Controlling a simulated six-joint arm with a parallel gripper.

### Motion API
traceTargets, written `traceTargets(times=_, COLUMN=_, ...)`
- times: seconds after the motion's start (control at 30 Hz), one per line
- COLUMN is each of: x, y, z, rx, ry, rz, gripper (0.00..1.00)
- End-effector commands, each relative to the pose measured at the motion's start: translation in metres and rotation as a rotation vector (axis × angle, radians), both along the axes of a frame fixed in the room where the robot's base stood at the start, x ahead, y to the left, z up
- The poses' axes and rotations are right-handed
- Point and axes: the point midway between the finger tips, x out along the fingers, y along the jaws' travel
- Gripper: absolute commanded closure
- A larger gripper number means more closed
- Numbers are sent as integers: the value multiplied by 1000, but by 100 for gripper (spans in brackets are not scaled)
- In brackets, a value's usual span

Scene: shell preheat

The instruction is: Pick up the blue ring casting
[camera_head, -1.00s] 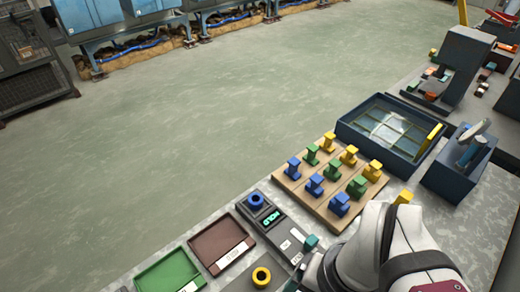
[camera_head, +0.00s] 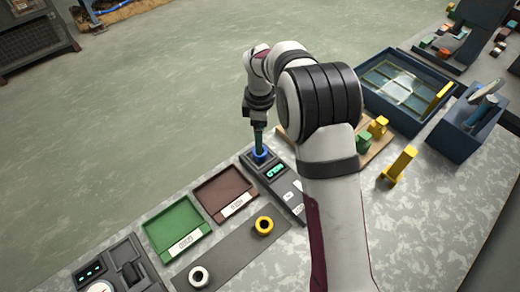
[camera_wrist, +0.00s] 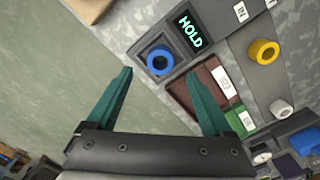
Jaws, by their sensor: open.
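The blue ring casting (camera_head: 260,155) sits on a dark station with a lit display, at the table's far edge.
A brown tray (camera_head: 225,212) and a green tray (camera_head: 150,243) lie left of the station. A yellow ring (camera_head: 264,226) and a white ring (camera_head: 198,277) rest on a grey strip. A blue-rimmed bin (camera_head: 428,123) and a wooden board (camera_head: 374,157) with castings are to the right.

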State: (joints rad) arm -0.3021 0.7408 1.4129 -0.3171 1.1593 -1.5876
Motion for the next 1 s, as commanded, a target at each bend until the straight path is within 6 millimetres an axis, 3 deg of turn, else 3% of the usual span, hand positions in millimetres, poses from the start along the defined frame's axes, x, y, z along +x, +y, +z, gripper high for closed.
traceTargets(times=0.3, x=-1, y=1, z=-53, rx=0, ry=2, rz=-3, gripper=14)
traceTargets(times=0.57, x=-1, y=1, z=-59, rx=1, ry=0, rz=-3, gripper=14)
traceTargets(times=1.0, x=-1, y=1, z=-58, rx=1, ry=0, rz=-2, gripper=92)
